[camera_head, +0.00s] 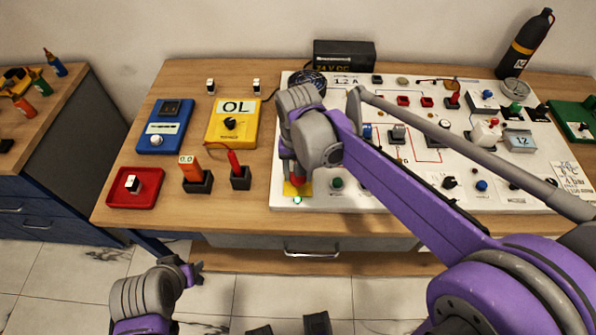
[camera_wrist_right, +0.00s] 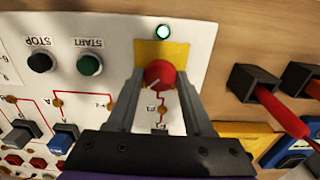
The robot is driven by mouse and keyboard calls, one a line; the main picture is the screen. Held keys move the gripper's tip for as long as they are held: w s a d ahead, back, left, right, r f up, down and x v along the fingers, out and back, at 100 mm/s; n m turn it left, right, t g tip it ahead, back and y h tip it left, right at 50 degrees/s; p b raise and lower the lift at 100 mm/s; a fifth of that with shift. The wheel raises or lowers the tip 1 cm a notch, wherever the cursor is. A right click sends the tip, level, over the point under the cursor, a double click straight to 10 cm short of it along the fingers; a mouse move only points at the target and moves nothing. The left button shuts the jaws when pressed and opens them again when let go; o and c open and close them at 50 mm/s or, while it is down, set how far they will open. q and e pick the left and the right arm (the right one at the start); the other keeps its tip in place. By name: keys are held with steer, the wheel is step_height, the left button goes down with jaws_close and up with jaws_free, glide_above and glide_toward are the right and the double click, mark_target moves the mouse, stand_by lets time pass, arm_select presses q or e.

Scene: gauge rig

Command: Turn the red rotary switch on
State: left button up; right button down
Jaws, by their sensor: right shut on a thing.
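The red rotary switch (camera_wrist_right: 159,75) sits on a yellow patch of the white board, between the fingers of my right gripper (camera_wrist_right: 160,88) in the right wrist view. The gripper is shut on its knob. A light line on the knob runs at a slant. A lamp (camera_wrist_right: 164,32) beside the yellow patch glows green-white. In the head view the switch (camera_head: 298,181) is partly hidden by my right gripper (camera_head: 294,178), and the lit lamp (camera_head: 297,200) shows at the board's front edge. My left gripper (camera_head: 192,271) hangs low in front of the table, its finger opening unclear.
Black STOP (camera_wrist_right: 40,62) and green START (camera_wrist_right: 89,65) buttons sit beside the switch. Red and orange probes (camera_head: 236,165) stand in black holders left of the board. A yellow meter (camera_head: 232,135), a blue meter (camera_head: 163,139) and a red tray (camera_head: 118,201) lie further left.

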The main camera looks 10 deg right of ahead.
steer(key=shift+c, duration=1.4)
jaws_free()
steer(key=shift+r, duration=0.1)
step_height(320, 180, up, 11)
steer(key=shift+f+p, duration=0.2)
steer(key=shift+p, duration=0.2)
steer(key=s+d+f+n+t, duration=0.1)
steer(key=s+d+f, duration=0.1)
steer(key=s+f, duration=0.2)
steer(key=s+d+f+n+t, duration=0.1)
steer(key=s+d+f+t, duration=0.1)
steer(key=s+f, duration=0.2)
steer(key=s+d+f+n+t+p, duration=0.1)
steer(key=s+d+f+t, duration=0.1)
steer(key=s+f, duration=0.2)
steer(key=shift+s+d, duration=0.15)
steer(key=shift+s, duration=0.6)
steer(key=shift+s+d, duration=0.1)
steer(key=shift+s, duration=0.6)
